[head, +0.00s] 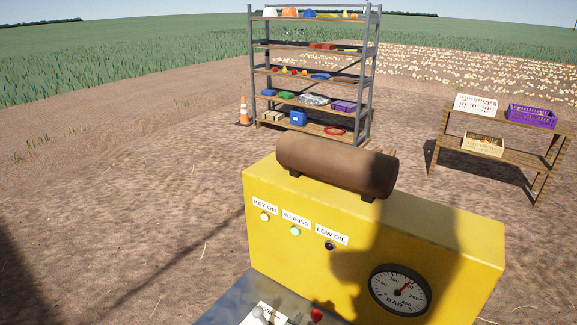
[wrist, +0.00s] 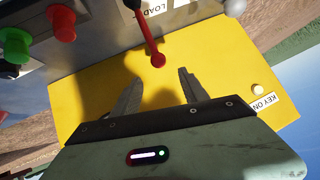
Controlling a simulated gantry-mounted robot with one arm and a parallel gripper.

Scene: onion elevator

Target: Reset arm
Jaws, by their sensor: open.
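My gripper (wrist: 159,76) is open in the wrist view, its two fingers apart with nothing between them. It is over the yellow machine housing (wrist: 85,85). A red-knobbed lever (wrist: 158,59) by a partly cut-off "LOAD" label shows just beyond the fingertips; I cannot tell whether they touch. In the head view the yellow housing (head: 285,235) carries KEY ON, RUNNING and LOW OIL lights, a pressure gauge (head: 399,290) and a brown cylinder (head: 337,165) on top. The red knob (head: 316,315) is at the bottom edge. My gripper is outside the head view; a dark shadow falls on the housing.
Red buttons (wrist: 62,23) and a green one (wrist: 9,70) sit on the grey panel. A stocked shelf rack (head: 312,85) stands behind the machine, with a traffic cone (head: 244,112) beside it. A wooden table (head: 500,150) with crates stands right. Dirt ground at left is clear.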

